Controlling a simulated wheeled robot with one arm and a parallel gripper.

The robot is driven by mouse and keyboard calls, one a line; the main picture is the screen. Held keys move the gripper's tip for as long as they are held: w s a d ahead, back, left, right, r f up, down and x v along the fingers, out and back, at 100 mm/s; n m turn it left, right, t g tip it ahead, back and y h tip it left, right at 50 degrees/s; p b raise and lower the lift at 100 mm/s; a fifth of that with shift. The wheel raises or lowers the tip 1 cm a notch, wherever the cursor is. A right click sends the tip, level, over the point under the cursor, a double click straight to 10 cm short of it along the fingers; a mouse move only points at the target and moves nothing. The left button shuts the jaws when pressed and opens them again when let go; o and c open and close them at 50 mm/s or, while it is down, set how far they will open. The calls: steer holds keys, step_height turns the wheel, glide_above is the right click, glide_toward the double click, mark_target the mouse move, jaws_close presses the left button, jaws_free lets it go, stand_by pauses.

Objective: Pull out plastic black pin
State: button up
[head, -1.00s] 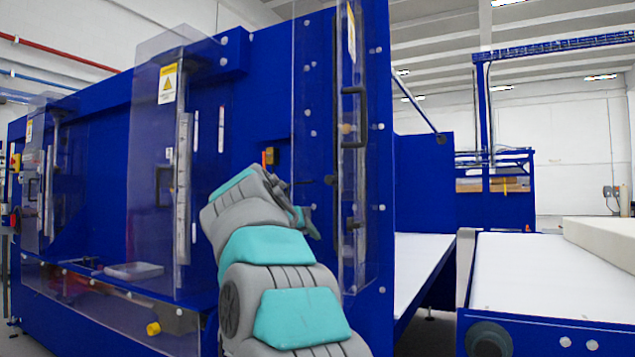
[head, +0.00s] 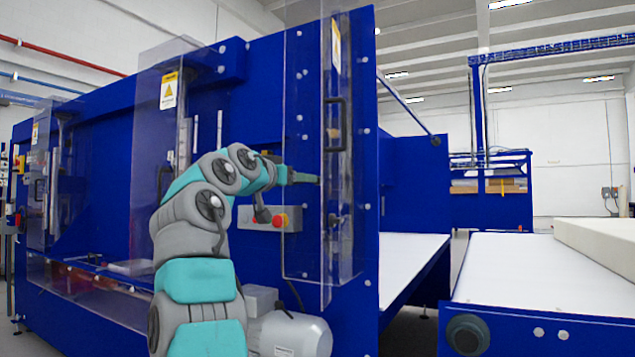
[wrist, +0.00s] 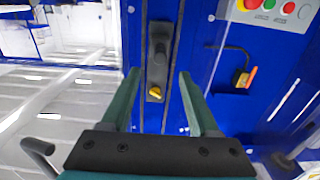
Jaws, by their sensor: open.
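In the wrist view, a slim black plastic fitting (wrist: 159,48) with a yellow knob (wrist: 156,92) at one end lies on the blue machine, framed between my fingers. I cannot tell for sure whether this is the black pin. My gripper (wrist: 158,75) is open, with its two green fingers apart on either side of the fitting's line and nothing between them. I cannot tell if they touch anything. In the head view, my gripper (head: 310,179) points right at the clear guard panel (head: 305,245). The fitting is hard to make out there.
A black handle (head: 336,125) sits on the clear guard above my gripper. A control box (head: 291,219) with a red button is below my forearm. In the wrist view, an orange-tipped black part (wrist: 242,78) hangs right of the fingers. A white conveyor (head: 560,270) stands right.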

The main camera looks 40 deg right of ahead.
steer(key=shift+p+x, duration=2.65)
steer(key=shift+x, duration=1.9)
steer(key=shift+c, duration=0.2)
jaws_close()
steer(key=shift+a, duration=0.15)
